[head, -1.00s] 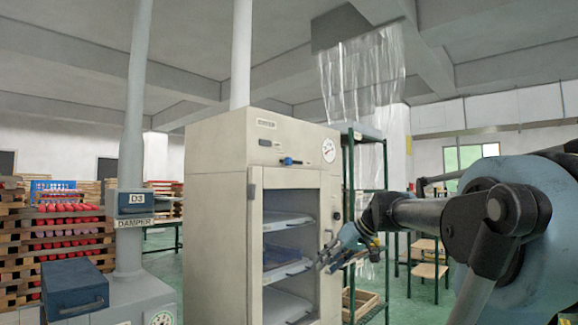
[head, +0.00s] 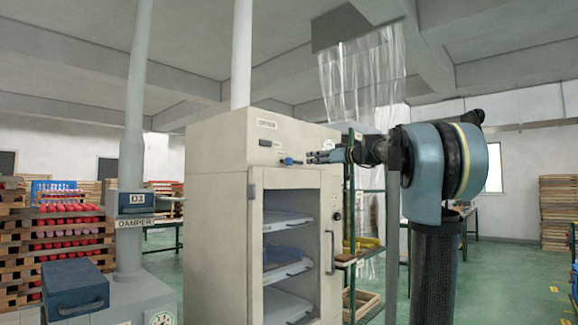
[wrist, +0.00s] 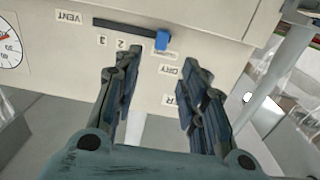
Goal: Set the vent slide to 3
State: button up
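The vent slide is a dark slot (wrist: 122,27) marked VENT on the upper front of the beige cabinet (head: 220,200). Its blue knob (wrist: 162,40) sits at the slot's right end in the wrist view, away from the 3 label (wrist: 102,40) at the other end. The 2 label (wrist: 121,45) lies between; a finger partly covers the marks nearest the knob. The knob also shows in the head view (head: 286,161). My gripper (wrist: 160,68) is open and empty, its fingertips just short of the knob, which lies beyond the gap between them. It also shows in the head view (head: 318,157).
A round dial (wrist: 8,45) is left of the slide in the wrist view. A green rack (head: 352,240) stands right of the cabinet. A grey damper unit (head: 136,203) stands left.

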aim_at(291, 161)
jog(key=x, duration=1.5)
jog(key=shift+c, duration=0.5)
